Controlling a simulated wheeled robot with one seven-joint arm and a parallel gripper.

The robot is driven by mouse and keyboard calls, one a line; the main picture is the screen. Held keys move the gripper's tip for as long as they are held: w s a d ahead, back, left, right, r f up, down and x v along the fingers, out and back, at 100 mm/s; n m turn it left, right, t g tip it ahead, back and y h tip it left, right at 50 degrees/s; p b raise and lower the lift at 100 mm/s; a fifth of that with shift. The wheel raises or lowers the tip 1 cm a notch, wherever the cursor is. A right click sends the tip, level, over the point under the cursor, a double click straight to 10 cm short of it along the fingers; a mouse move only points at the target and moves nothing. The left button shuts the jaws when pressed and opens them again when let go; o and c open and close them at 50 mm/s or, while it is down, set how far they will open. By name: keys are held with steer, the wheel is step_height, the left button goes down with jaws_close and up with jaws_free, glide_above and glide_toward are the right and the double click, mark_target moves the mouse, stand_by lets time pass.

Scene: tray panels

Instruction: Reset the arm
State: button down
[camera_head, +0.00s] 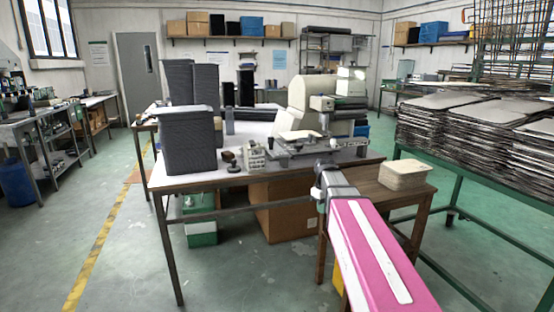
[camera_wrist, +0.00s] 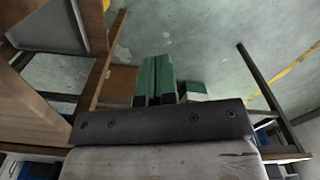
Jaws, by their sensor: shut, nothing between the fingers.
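My arm reaches forward from the lower right of the head view, with a pink and white link and a grey end part near the right front of the workbench (camera_head: 200,180). The fingers cannot be made out there. In the wrist view my gripper (camera_wrist: 157,62) shows as two narrow green and black fingers side by side, shut with nothing between them. Behind them are the green floor, a brown box (camera_wrist: 118,84) and a green and white box (camera_wrist: 192,92). My gripper touches nothing that I can see.
A small wooden table (camera_head: 378,196) with a stack of pale trays (camera_head: 404,175) stands just right of the arm. Stacked grey panels (camera_head: 450,125) lie on a green-framed table at the right. Dark tray stacks (camera_head: 188,143) and a machine (camera_head: 315,110) occupy the workbench.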

steer(key=s+f+m, duration=0.7)
steer(key=s+f, duration=1)
steer(key=f, duration=0.1)
steer(key=shift+d+m, duration=0.3)
steer(key=shift+d, duration=0.1)
